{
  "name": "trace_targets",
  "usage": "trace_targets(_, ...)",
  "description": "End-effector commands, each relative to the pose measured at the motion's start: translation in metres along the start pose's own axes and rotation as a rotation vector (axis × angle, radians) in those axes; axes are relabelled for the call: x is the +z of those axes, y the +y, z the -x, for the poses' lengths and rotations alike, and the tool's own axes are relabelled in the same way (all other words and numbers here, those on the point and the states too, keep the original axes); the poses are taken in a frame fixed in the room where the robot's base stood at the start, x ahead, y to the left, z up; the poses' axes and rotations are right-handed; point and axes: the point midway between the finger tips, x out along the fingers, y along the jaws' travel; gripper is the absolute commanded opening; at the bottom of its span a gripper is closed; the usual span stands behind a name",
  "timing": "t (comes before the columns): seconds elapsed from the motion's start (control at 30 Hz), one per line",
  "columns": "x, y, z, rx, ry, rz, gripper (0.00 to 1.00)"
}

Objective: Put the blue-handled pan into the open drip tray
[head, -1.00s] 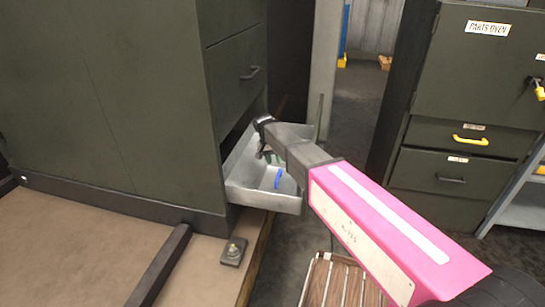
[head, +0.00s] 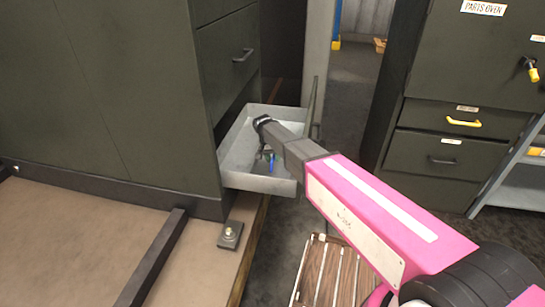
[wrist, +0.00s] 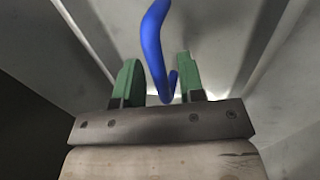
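The open drip tray (head: 258,183) is a grey metal drawer pulled out at the foot of the dark green cabinet. The blue handle (head: 271,161) of the pan shows inside the tray, below my gripper (head: 264,154). In the wrist view, the curved blue handle (wrist: 153,38) runs between the two green fingers of my gripper (wrist: 157,66). The fingers stand apart, with visible gaps on both sides of the handle, so my gripper is open around it. I cannot make out the pan's body against the grey metal.
The dark green cabinet (head: 100,90) stands left of the tray, with a closed drawer (head: 228,60) above it. A slatted wooden piece (head: 335,270) is below my arm. A "PARTS OVEN" cabinet (head: 450,80) stands at right. Dark floor (head: 345,110) lies between the cabinets.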

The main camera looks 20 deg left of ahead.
Motion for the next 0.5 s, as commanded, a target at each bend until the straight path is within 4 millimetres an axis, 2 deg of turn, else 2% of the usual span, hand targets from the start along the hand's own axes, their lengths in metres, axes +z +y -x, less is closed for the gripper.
trace_targets(0.1,0.0,0.0,0.0001,0.0,0.0,0.0,0.36)
trace_targets(0.17,0.0,0.0,0.0002,0.0,0.0,0.0,0.17)
trace_targets(0.2,0.0,0.0,0.0002,0.0,0.0,0.0,0.04)
trace_targets(0.23,0.0,0.0,0.0002,0.0,0.0,0.0,0.0)
trace_targets(0.5,0.0001,0.0007,0.0027,0.0,0.0,0.0,0.0)
